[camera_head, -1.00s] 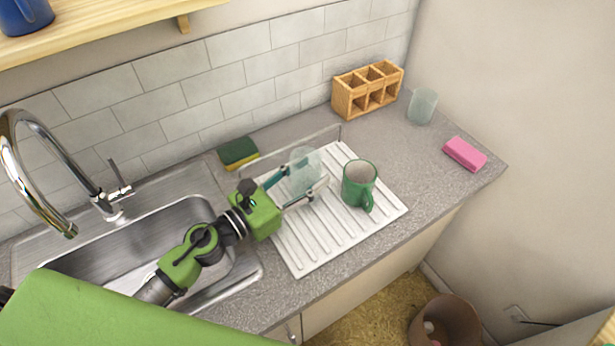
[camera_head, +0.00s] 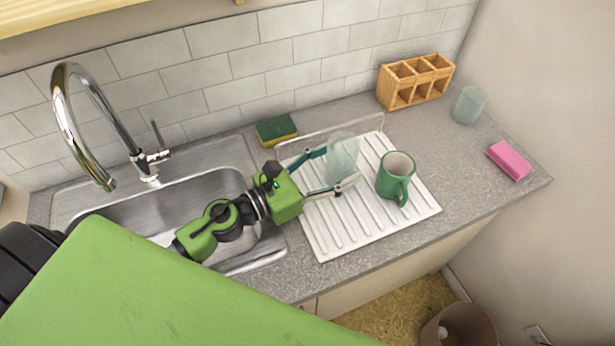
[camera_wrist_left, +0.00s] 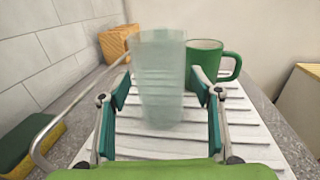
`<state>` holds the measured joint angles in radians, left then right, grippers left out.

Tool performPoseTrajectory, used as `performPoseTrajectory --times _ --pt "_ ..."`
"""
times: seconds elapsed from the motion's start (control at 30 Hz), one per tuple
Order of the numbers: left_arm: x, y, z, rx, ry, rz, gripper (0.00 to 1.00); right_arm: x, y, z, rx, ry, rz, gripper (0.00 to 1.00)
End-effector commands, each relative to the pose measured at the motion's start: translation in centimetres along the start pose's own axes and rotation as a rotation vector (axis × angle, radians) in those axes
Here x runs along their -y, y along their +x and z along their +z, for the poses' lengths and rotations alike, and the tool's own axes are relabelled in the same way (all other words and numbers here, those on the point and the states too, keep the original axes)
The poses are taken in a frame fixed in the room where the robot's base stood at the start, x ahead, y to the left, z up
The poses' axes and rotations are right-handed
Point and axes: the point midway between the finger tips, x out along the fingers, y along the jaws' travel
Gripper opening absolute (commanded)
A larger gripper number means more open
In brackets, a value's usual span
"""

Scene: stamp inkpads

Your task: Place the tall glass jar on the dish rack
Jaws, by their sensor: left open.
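The tall glass jar (camera_head: 343,158) is clear, pale green and stands upright on the white dish rack (camera_head: 335,235). In the left wrist view the jar (camera_wrist_left: 160,80) is straight ahead, between and just beyond the fingertips. My left gripper (camera_head: 335,172) is open, its two fingers spread on either side of the jar. In the left wrist view the gripper (camera_wrist_left: 160,88) shows gaps beside the jar; I cannot tell whether a tip touches it. My right gripper is not in view.
A green mug (camera_head: 394,178) stands on the rack close right of the jar. A sponge (camera_head: 276,130), wooden holder (camera_head: 414,82), another glass (camera_head: 469,104) and pink block (camera_head: 509,160) lie around. The sink with its faucet (camera_head: 150,165) is left. Free counter lies right of the rack.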

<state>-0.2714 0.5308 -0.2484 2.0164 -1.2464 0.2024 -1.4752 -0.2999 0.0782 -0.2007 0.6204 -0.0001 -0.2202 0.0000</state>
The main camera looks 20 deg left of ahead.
Motion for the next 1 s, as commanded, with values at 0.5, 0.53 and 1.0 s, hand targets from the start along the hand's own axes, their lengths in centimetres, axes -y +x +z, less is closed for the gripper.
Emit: performPoseTrajectory --times 0.5,0.53,1.0 --pt "0.0 -8.4 -0.4 -0.001 -0.002 0.001 0.58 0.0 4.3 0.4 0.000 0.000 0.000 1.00" --pt "0.0 -8.7 -0.3 -0.001 -0.001 0.001 0.58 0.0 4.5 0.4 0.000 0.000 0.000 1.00" --pt "0.0 -9.9 0.0 0.000 0.000 -0.001 0.58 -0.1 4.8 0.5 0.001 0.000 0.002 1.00"
